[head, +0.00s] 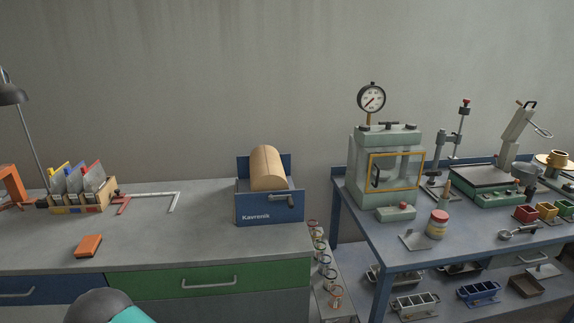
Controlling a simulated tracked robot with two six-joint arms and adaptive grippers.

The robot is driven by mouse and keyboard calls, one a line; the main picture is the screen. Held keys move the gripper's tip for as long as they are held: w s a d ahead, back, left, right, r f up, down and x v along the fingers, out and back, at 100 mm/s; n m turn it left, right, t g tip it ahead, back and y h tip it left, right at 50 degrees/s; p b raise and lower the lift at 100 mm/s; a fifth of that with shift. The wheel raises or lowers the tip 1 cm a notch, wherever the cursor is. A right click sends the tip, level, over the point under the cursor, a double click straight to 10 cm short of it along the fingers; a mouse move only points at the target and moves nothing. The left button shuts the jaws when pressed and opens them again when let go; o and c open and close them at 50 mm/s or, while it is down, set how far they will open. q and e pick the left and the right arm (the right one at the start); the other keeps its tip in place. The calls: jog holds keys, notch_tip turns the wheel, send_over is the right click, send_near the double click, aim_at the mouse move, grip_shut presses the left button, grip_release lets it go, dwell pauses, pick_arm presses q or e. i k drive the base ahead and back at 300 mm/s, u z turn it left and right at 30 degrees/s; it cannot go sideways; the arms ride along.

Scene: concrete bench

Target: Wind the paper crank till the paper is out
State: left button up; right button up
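A blue dispenser box (262,214) marked "Kavrenik" stands at the right end of the grey bench in the head view. A tan paper roll (266,167) sits upright-curved in its top, in front of a blue back plate. A grey crank handle (284,200) is on the front face, toward the right. I cannot see a sheet of paper hanging out of the front. Neither of my grippers is in view. Only a dark rounded part with teal, probably of my own arm, shows at the bottom left.
The grey bench (200,240) is clear left of the dispenser. An orange block (88,246), a file rack (82,195) and a white angled bar (165,195) lie further left. A blue table (375,245) with a press (385,160) stands to the right.

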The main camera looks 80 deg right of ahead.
aim_at(267, 173)
jog(key=i, duration=0.2)
jog(key=z, duration=2.55)
jog(key=k, duration=0.6)
jog(key=z, duration=0.1)
jog(key=i, duration=0.5)
jog(key=u, duration=0.25)
jog(key=k, duration=0.5)
jog(key=z, duration=0.25)
jog(key=i, duration=0.4)
